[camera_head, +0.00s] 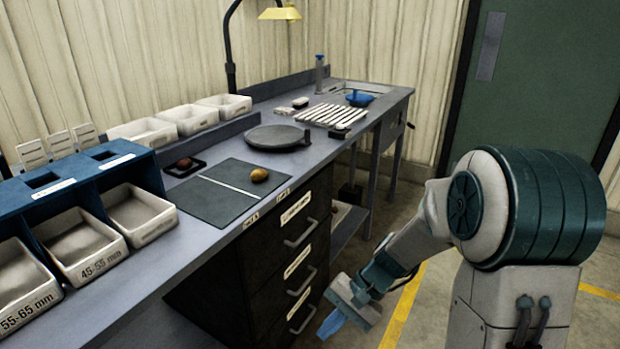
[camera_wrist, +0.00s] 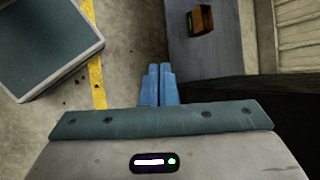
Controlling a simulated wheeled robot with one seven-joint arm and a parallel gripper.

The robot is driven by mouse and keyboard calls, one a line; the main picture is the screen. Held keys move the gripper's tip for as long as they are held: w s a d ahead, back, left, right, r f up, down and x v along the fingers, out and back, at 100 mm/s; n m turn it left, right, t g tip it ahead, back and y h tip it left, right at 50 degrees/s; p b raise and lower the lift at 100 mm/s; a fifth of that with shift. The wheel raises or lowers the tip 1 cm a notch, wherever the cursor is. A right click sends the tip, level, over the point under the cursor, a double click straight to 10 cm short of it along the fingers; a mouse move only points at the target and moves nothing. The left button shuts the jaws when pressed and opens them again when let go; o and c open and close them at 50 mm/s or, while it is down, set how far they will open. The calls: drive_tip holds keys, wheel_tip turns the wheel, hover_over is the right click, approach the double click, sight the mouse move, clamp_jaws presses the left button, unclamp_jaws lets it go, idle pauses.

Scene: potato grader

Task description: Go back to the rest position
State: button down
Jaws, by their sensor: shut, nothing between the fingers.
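My gripper (camera_head: 333,322) hangs low in front of the bench drawers, over the floor, with its blue fingers pointing down. In the wrist view my gripper (camera_wrist: 158,72) shows its two blue fingers side by side, shut with nothing between them. My arm reaches in from the right and is clear of the bench. A potato (camera_head: 259,175) lies on the dark mat (camera_head: 207,203) on the bench, beside a pale strip. A dark reddish potato (camera_head: 184,163) sits in a small black tray (camera_head: 198,172).
White bins (camera_head: 140,217) with size labels stand in a blue rack at the left. A round dark plate (camera_head: 278,137), a white slatted rack (camera_head: 331,116) and a blue item (camera_head: 360,98) are farther back. Drawer handles (camera_head: 301,236) jut out near my gripper.

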drive_tip(key=s+d+r+n+t+h+p, duration=0.1)
drive_tip(key=s+d+r+t+h+p, duration=0.1)
drive_tip(key=r, duration=0.5)
drive_tip(key=s+d+r+n+t+h+p, duration=0.1)
drive_tip(key=s+d+r+n+h+p, duration=0.1)
drive_tip(key=r, duration=0.6)
drive_tip(key=s+d+r+n+t+h+p, duration=0.2)
drive_tip(key=s+d+r+h+p, duration=0.1)
drive_tip(key=s+d+r+p, duration=0.3)
drive_tip(key=shift+d+r+t+h, duration=0.3)
drive_tip(key=shift+d+r, duration=0.25)
drive_tip(key=shift+r, duration=0.4)
